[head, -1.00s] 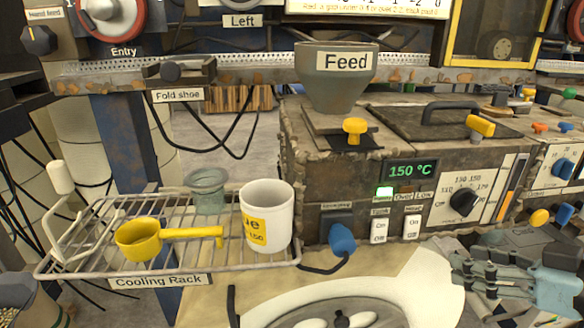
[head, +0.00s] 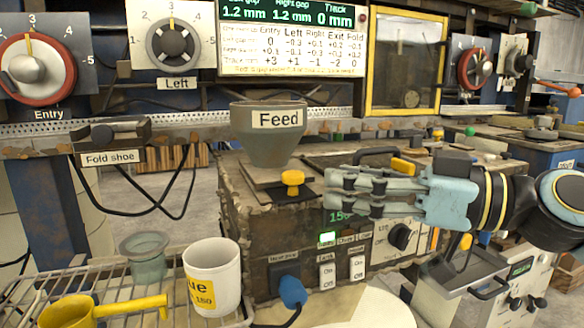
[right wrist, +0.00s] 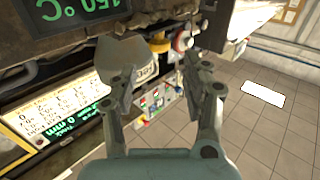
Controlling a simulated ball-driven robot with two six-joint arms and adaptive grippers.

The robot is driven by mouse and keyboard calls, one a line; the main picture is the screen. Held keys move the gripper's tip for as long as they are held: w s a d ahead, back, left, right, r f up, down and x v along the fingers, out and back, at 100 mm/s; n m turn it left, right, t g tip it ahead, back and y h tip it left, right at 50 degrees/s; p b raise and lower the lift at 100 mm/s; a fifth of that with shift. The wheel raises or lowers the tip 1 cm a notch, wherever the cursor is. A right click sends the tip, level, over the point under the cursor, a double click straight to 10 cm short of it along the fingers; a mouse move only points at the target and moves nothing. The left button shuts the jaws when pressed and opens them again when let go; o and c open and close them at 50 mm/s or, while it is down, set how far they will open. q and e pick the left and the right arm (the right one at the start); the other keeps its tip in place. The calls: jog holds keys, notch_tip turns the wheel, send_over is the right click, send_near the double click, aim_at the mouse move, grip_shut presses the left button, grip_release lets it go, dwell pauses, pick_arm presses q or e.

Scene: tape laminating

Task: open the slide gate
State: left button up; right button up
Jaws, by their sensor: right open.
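The slide gate is a black plate (head: 290,196) under the grey Feed hopper (head: 268,135), with a yellow knob (head: 292,180) standing on top. The plate lies on the heater box below the hopper. My right gripper (head: 332,191) points left in the head view, its fingertips just right of the yellow knob. It is open and empty. In the right wrist view my right gripper (right wrist: 165,68) shows spread fingers, with a yellow knob (right wrist: 158,42) beyond them; I cannot tell how far it is. My left gripper is not in view.
A black handle (head: 362,153) lies behind my right gripper.

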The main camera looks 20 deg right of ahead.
aim_at(302, 175)
jog(key=p+x, duration=0.2)
jog(key=x, duration=0.4)
jog(key=shift+w+a+r, duration=0.1)
jog(key=shift+w+a, duration=0.6)
jog(key=shift+a, duration=0.05)
jog(key=shift+c, duration=0.2)
